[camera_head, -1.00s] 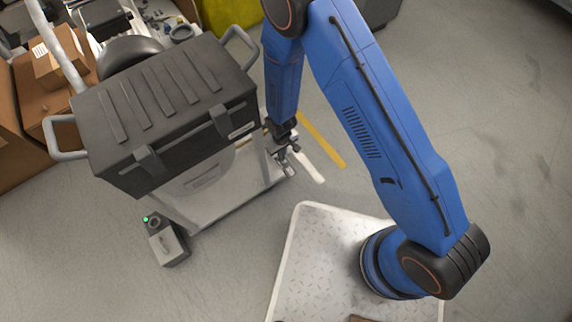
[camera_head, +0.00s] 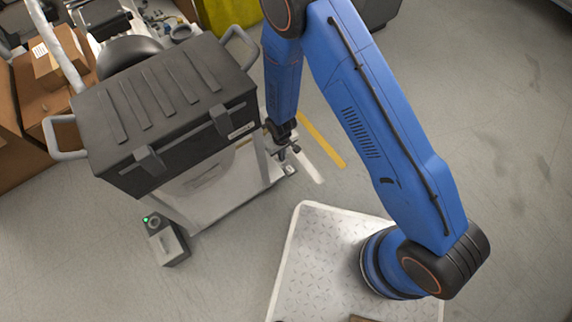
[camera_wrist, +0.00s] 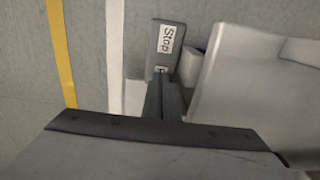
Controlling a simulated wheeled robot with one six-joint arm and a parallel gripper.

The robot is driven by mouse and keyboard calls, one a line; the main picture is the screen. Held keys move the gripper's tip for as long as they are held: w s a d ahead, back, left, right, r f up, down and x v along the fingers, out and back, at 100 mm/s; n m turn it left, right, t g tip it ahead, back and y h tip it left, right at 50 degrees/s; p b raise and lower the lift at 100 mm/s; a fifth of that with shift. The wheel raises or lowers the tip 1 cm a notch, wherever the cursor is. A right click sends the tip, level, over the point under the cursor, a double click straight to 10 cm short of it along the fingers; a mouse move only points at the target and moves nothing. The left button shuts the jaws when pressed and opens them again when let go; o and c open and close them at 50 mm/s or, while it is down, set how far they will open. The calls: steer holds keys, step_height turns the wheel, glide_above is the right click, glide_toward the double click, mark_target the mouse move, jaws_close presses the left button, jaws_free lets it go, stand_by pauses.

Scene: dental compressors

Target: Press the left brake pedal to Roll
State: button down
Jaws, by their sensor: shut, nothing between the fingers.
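A small grey brake pedal (camera_wrist: 168,50) with a white label reading "Stop" shows in the wrist view, beside the pale cart base. In the head view, a small part that looks like this pedal (camera_head: 291,170) sits low at the cart's right front corner. My gripper (camera_wrist: 162,82) is shut and empty, its fingertips over the pedal's near end. I cannot tell whether they touch it. In the head view my gripper (camera_head: 290,151) hangs beside the cart's right side. No "Roll" label can be read.
The cart (camera_head: 235,195) carries a black case (camera_head: 170,115) with side handles. A grey box (camera_head: 168,245) with a green light stands on the floor at its left front. A yellow floor stripe (camera_head: 322,140) runs right of my gripper.

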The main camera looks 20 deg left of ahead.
step_height(320, 180, up, 6)
steer(key=shift+r, duration=0.25)
stand_by(0.6)
steer(key=shift+r, duration=0.1)
stand_by(0.4)
steer(key=w+d+r+m+t, duration=0.1)
steer(key=w+d+r, duration=0.3)
steer(key=r, duration=0.6)
steer(key=w+d+r+m+y, duration=0.1)
steer(key=w+d+r, duration=0.2)
steer(key=d+r, duration=0.45)
steer(key=w+d+r+m+t, duration=0.1)
steer(key=w+d+r+m, duration=0.2)
steer(key=r, duration=0.9)
steer(key=s+d+r+m+t, duration=0.1)
steer(key=s+d+r, duration=0.3)
steer(key=d+r, duration=0.65)
steer(key=s+d+r+m, duration=0.1)
steer(key=s+d+r, duration=0.4)
steer(key=d+r, duration=0.5)
steer(key=s+d+r+m+t+h, duration=0.1)
steer(key=s+d+r+m, duration=0.2)
steer(key=s+d, duration=0.7)
steer(key=s+r, duration=0.1)
steer(key=s, duration=0.2)
steer(key=shift+s+t, duration=0.4)
steer(key=shift+a, duration=0.15)
